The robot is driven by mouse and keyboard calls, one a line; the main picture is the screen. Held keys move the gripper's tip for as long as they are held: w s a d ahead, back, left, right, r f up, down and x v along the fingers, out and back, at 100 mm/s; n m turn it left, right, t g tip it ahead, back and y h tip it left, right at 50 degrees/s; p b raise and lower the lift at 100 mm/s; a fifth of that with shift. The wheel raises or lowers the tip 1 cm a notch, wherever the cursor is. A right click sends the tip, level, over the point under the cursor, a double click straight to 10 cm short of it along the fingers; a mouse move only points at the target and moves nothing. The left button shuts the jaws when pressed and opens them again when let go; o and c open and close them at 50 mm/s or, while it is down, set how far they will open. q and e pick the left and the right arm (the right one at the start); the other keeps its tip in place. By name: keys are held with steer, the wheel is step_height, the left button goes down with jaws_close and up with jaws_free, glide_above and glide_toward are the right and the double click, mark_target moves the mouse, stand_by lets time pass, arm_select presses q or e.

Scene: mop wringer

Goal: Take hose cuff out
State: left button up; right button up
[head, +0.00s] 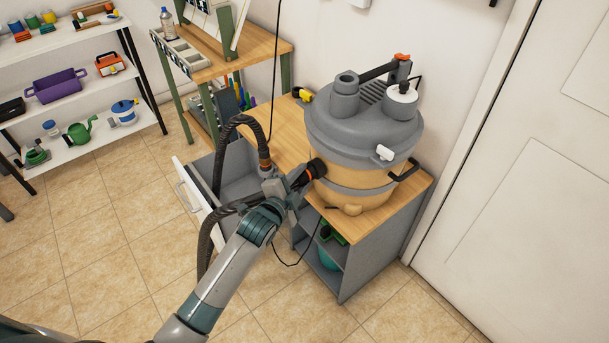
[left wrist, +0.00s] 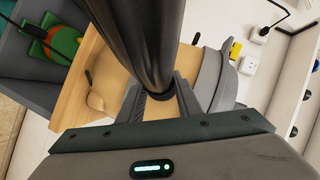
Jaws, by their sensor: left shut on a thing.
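The grey-lidded vacuum drum (head: 352,182) with a tan body stands on the wooden cabinet top. A black hose cuff (head: 300,178) with an orange ring meets the left side of the drum; how deep it sits there I cannot tell. A ribbed black hose (head: 222,150) arches up and comes down to my left gripper. My left gripper (head: 279,187) is shut on the cuff beside the drum. In the left wrist view a dark cylinder (left wrist: 140,40) runs between the fingers (left wrist: 170,103) and hides much of the scene. My right gripper is in neither view.
An open grey drawer (head: 232,178) is left of the drum, below the hose. The wooden top (head: 410,188) belongs to a grey cabinet with open shelves. A white door (head: 520,190) is close on the right. Floor is free at the front.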

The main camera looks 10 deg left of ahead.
arm_select(q)
steer(key=shift+s+a, duration=0.1)
steer(key=s+a+p, duration=0.1)
steer(key=s, duration=0.1)
steer(key=s+a+p, duration=0.1)
steer(key=s+a, duration=0.1)
steer(key=shift+s+a+p, duration=0.2)
steer(key=shift+p, duration=0.2)
stand_by(0.8)
